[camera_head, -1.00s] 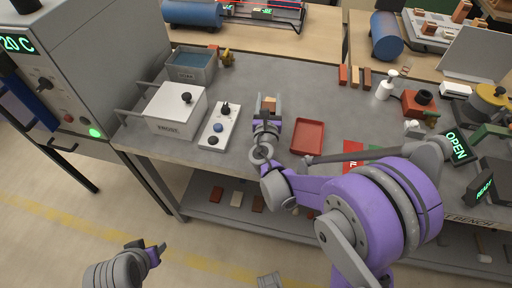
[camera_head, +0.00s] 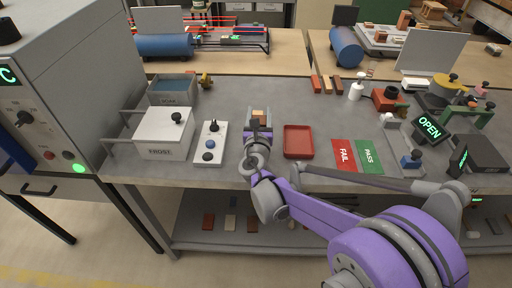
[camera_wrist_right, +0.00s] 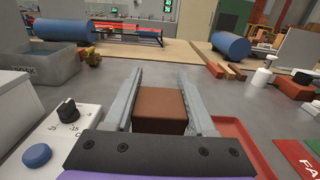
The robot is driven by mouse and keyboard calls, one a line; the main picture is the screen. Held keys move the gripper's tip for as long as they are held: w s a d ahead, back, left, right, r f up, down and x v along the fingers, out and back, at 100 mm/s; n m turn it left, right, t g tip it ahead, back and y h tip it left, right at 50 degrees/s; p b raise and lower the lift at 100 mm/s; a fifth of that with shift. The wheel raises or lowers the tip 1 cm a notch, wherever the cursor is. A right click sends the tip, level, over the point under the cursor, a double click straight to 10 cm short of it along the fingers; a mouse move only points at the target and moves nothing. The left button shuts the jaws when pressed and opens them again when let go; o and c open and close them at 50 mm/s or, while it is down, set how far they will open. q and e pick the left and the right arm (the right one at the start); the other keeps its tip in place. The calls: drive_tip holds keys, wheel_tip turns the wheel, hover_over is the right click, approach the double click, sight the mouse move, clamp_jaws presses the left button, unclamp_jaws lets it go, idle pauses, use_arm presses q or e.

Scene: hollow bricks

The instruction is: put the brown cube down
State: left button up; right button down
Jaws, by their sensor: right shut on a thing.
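The brown cube (camera_wrist_right: 160,108) sits between the two fingers of my right gripper (camera_wrist_right: 160,92) in the right wrist view. In the head view, my right gripper (camera_head: 258,122) is shut on the cube (camera_head: 258,114) over the grey bench (camera_head: 240,95), between the control box and the red tray. I cannot tell whether the cube's underside touches the bench. My left gripper is not in view.
A red tray (camera_head: 298,142) lies just right of the gripper. A control box (camera_head: 211,143) with knobs and a white FROST box (camera_head: 164,134) stand to the left. Red FAIL (camera_head: 344,155) and green PASS (camera_head: 368,156) mats lie further right. Bench behind the gripper is clear.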

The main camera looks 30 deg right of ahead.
wheel_tip(320, 180, down, 5)
drive_tip(key=shift+d+r+b, duration=0.1)
drive_tip(key=shift+r+b, duration=0.05)
drive_tip(key=shift+b, duration=0.25)
drive_tip(key=shift+f+b, duration=0.4)
drive_tip(key=shift+f, duration=1.65)
drive_tip(key=shift+f, duration=0.15)
drive_tip(key=shift+c, duration=1.1)
unclamp_jaws()
drive_tip(key=shift+s+r, duration=0.15)
drive_tip(key=shift+r, duration=0.1)
drive_tip(key=v, duration=1.1)
drive_tip(key=shift+s+a, duration=0.25)
drive_tip(key=shift+s, duration=0.05)
